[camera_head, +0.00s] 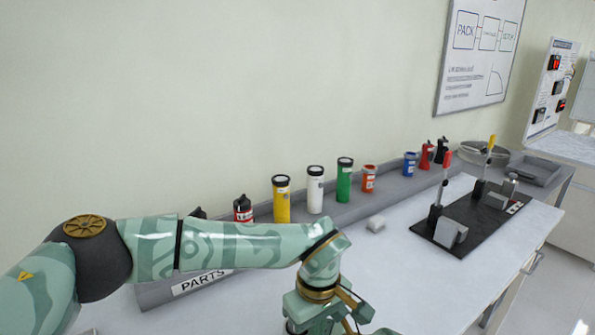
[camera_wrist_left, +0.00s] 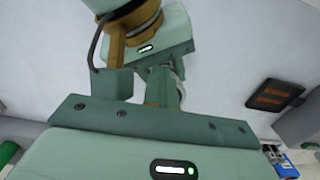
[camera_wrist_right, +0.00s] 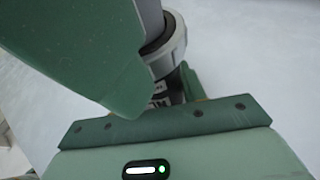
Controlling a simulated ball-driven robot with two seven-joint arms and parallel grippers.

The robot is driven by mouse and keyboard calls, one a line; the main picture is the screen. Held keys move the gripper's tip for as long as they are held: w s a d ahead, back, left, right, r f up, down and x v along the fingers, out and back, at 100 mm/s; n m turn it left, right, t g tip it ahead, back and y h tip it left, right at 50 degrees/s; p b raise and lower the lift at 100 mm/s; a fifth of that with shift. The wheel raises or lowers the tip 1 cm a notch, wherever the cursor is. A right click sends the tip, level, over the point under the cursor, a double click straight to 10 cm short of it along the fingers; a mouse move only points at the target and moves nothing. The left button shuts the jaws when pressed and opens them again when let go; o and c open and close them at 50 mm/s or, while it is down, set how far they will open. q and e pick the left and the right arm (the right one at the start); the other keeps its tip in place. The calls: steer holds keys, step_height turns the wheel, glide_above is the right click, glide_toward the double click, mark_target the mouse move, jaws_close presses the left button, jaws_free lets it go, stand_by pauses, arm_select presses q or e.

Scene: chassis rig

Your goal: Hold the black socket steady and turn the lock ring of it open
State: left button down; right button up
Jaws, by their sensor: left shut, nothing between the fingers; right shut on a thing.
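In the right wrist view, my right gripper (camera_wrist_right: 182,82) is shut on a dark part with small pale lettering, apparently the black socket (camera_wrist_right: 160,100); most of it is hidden. A light grey ring (camera_wrist_right: 172,52) with a black band sits just beyond it; it looks like the lock ring. A large green part, apparently of my left gripper, covers the left of that view. In the left wrist view, my left gripper (camera_wrist_left: 163,85) is shut and empty, close to the grey ring (camera_wrist_left: 178,68), with my right gripper's body beyond. I cannot tell whether it touches the ring. The head view shows neither fingertips nor socket.
A grey parts tray (camera_head: 160,295) with several coloured containers runs along the wall. A black plate (camera_head: 425,232) with two upright levers stands at the right. The table's front middle looks clear.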

arm_select(q)
steer(key=shift+w+a, duration=0.1)
steer(key=shift+w, duration=0.05)
step_height(320, 180, up, 6)
steer(key=shift+s+d, duration=0.3)
steer(key=shift+d, duration=0.05)
stand_by(0.4)
